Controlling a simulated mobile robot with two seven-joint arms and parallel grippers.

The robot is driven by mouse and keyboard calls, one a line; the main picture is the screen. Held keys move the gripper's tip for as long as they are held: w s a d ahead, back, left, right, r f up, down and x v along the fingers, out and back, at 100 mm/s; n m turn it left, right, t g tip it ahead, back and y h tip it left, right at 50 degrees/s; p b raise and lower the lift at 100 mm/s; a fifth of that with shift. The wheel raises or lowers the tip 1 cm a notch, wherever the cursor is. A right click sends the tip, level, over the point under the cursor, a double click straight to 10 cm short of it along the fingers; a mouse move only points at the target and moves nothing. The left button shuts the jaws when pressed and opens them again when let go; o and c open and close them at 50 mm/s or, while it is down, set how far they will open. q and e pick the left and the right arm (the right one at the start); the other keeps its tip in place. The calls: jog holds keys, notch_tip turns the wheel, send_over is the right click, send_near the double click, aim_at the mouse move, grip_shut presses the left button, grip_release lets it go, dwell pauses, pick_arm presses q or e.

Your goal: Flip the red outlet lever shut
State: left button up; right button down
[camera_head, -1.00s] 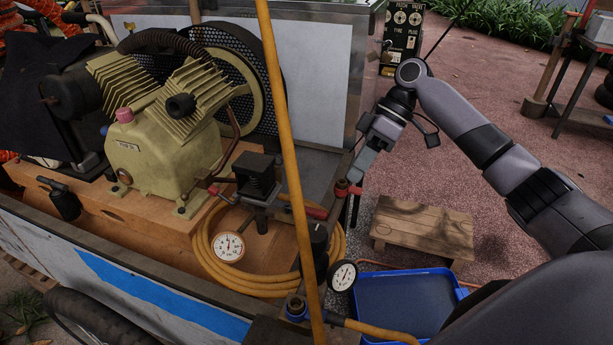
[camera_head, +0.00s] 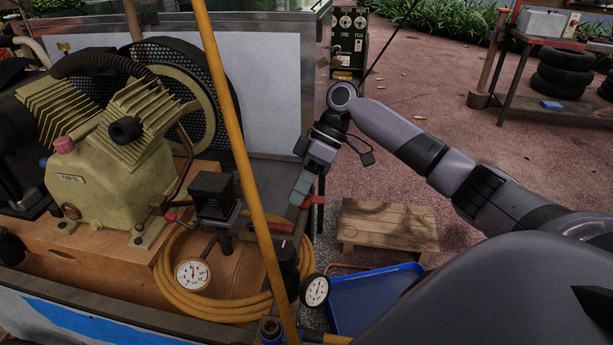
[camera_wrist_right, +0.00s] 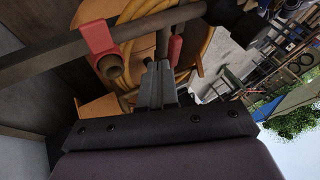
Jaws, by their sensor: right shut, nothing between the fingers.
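The red outlet lever (camera_head: 270,224) is a short red handle in the head view. It sticks out to the right from the dark regulator block (camera_head: 212,195), nearly level. My right gripper (camera_head: 297,197) is shut and empty, just above and slightly right of the lever's outer end. The right wrist view shows its closed fingers (camera_wrist_right: 160,72), with a red grip (camera_wrist_right: 176,48) just beyond the tips, probably the lever. Whether they touch cannot be told. My left gripper is not in view.
A red bracket (camera_head: 313,200) sits on the cart's edge beside my gripper; a red bracket on a bar shows in the wrist view (camera_wrist_right: 97,39). A yellow upright pole (camera_head: 236,130) crosses left of the lever. Coiled yellow hose (camera_head: 172,282) and a gauge (camera_head: 193,274) lie below.

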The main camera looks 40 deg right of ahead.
aim_at(278, 227)
jog(key=shift+x, duration=2.2)
jog(key=shift+a, duration=0.1)
